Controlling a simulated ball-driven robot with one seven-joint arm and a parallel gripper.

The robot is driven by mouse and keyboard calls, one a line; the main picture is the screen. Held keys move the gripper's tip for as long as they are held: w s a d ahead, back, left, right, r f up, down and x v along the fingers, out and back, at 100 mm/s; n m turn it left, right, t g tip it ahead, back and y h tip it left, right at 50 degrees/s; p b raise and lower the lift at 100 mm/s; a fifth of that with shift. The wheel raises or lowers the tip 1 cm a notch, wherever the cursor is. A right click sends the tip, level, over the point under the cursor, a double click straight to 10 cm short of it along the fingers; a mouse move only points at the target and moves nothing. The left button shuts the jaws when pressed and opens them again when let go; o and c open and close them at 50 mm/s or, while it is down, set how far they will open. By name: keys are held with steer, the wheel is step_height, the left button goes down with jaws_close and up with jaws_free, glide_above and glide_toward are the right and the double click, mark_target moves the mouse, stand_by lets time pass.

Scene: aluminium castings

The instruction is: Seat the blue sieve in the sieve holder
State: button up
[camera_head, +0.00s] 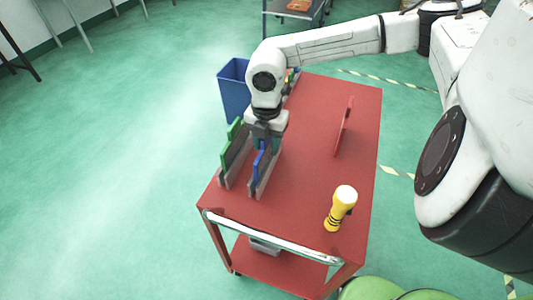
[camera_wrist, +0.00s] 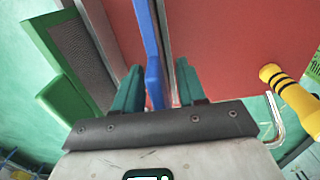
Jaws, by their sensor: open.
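The blue sieve (camera_head: 261,162) stands upright, edge-on, at the left part of the red cart. In the wrist view its blue edge (camera_wrist: 151,62) runs between my fingers. A grey holder (camera_head: 265,180) stands along it; in the wrist view a grey rail (camera_wrist: 166,38) runs close to its right side. I cannot tell how deep the sieve sits in the holder. My gripper (camera_wrist: 158,78) is open, its dark green fingers on either side of the blue edge, with gaps visible. In the head view my gripper (camera_head: 264,141) hangs over the sieve's far end.
A green sieve (camera_head: 232,147) with grey mesh stands upright just left. A red upright panel (camera_head: 343,127) and a yellow bottle-like object (camera_head: 341,207) are on the right of the red cart (camera_head: 300,195). A blue bin (camera_head: 233,88) stands beyond. The cart's middle right is clear.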

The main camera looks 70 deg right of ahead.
steer(key=shift+c, duration=0.4)
jaws_close()
stand_by(1.0)
